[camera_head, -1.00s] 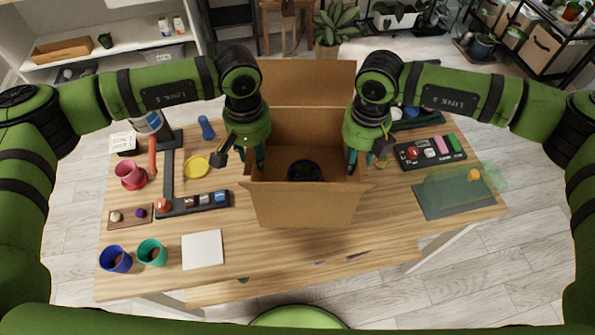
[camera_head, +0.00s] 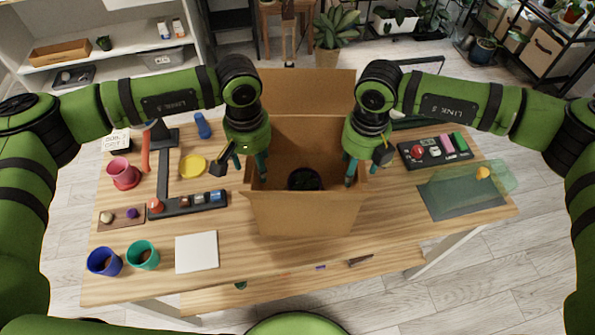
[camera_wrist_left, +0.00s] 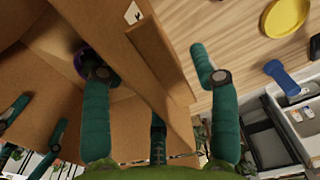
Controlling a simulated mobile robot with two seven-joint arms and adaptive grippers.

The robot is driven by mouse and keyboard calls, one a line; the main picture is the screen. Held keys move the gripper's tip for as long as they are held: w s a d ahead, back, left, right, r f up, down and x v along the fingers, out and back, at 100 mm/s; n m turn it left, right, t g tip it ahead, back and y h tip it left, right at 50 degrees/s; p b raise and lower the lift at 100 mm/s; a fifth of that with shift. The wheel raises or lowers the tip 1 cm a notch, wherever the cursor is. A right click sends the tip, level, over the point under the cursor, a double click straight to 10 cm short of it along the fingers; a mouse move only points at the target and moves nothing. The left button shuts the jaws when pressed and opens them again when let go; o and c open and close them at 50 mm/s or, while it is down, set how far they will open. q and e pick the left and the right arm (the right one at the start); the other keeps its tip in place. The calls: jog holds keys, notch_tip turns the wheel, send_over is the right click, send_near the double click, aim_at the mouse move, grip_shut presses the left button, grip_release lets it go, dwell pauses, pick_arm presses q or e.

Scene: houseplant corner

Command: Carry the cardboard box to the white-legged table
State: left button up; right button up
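The open cardboard box (camera_head: 303,215) is upright over the middle of the wooden table (camera_head: 130,285), which has white legs (camera_head: 447,252). Its back flap stands up. Inside is a dark round thing, partly hidden. My left gripper (camera_head: 255,165) is at the box's left wall. In the left wrist view, its fingers (camera_wrist_left: 160,90) are spread, one inside the box and one outside, with a gap between the wall (camera_wrist_left: 165,75) and the outer finger. My right gripper (camera_head: 358,172) is at the right wall, its fingers apart around it. Whether the box bottom touches the tabletop is hard to tell.
Blue and teal cups (camera_head: 143,254), a white square (camera_head: 196,252), a pink cup (camera_head: 123,172) and a yellow dish (camera_head: 192,166) lie left of the box. A dark tray (camera_head: 435,151) and green translucent sheet (camera_head: 465,185) lie right. Shelves and plants stand behind.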

pick_arm(q)
jog(key=shift+r, duration=0.1)
pick_arm(e)
jog(key=shift+r, duration=0.2)
pick_arm(q)
notch_tip(320, 180, up, 12)
pick_arm(e)
notch_tip(320, 180, up, 12)
jog(key=shift+f, duration=0.15)
dwell(0.4)
dwell(0.4)
